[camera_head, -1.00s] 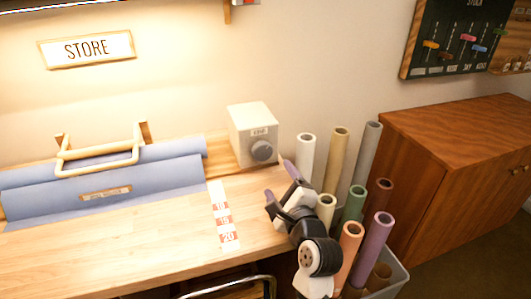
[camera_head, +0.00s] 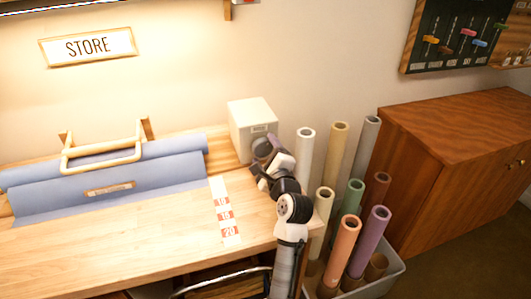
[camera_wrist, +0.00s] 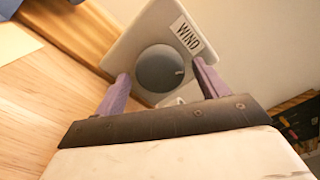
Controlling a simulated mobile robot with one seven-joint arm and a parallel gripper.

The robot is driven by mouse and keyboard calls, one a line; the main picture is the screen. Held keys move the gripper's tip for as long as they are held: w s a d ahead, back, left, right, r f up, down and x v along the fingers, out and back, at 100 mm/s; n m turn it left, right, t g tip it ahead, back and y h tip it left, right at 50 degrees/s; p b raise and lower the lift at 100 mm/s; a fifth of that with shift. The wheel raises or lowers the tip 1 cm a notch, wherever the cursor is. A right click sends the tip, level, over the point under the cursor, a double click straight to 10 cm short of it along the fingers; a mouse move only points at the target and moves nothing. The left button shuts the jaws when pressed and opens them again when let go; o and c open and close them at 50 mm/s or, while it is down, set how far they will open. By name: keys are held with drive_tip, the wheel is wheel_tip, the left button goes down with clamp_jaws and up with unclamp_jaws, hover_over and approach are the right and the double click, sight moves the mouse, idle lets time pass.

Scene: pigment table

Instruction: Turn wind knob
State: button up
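The wind knob (camera_wrist: 160,68) is a round dark grey dial on the front of a pale box (camera_wrist: 130,45) with a "WIND" label (camera_wrist: 186,34). In the head view the box (camera_head: 250,118) stands at the back right of the table, and my gripper largely hides the knob. My gripper (camera_wrist: 160,80) is open, with one purple finger on each side of the knob in the wrist view. The fingertips look close to the knob's sides with gaps; I cannot tell whether they touch it. In the head view my gripper (camera_head: 262,158) is at the box's front.
A bin (camera_head: 398,268) of several upright paper rolls stands to the right of the table. A number strip (camera_head: 224,210) lies on the table (camera_head: 130,245). A wooden cabinet (camera_head: 450,180) stands farther right.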

drive_tip(key=c, duration=0.8)
drive_tip(key=shift+c, duration=0.2)
drive_tip(key=shift+n, duration=0.3)
drive_tip(key=shift+n+b, duration=0.85)
drive_tip(key=shift+n, duration=1.85)
drive_tip(key=o, duration=1)
drive_tip(key=shift+c, duration=0.2)
